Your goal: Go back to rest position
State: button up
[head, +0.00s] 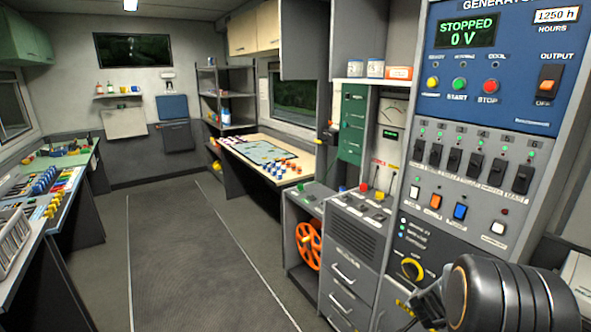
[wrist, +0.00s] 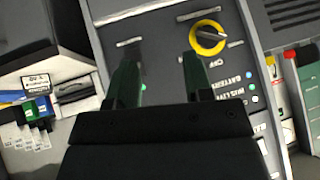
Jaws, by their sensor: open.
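My gripper (wrist: 160,68) is open in the wrist view, with its two dark green fingers apart and nothing held between them. It is in front of a grey panel that carries a yellow-ringed rotary knob (wrist: 208,38). The knob lies just beyond the right fingertip, and I cannot tell the exact gap. In the head view my dark arm fills the lower right corner, and the same yellow knob (head: 412,268) shows just above and left of it. The fingertips are hard to make out there.
The generator panel (head: 470,140) stands close on the right, its display reading STOPPED 0 V. Grey drawers (head: 350,265) and an orange wheel (head: 308,246) are left of the arm. A desk (head: 265,155) stands farther back. The floor (head: 195,260) in the middle is clear.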

jog(key=s+a+r+n+g+y, duration=0.1)
jog(key=s+a+r+n+y, duration=0.25)
jog(key=a, duration=0.35)
jog(key=s+a+r+n+g+y, duration=0.15)
jog(key=s+a, duration=0.25)
jog(key=a, duration=0.4)
jog(key=s+a+r+n, duration=0.5)
jog(key=s+r, duration=0.4)
jog(key=s, duration=0.2)
jog(key=shift+a+r, duration=0.3)
jog(key=shift+a, duration=0.35)
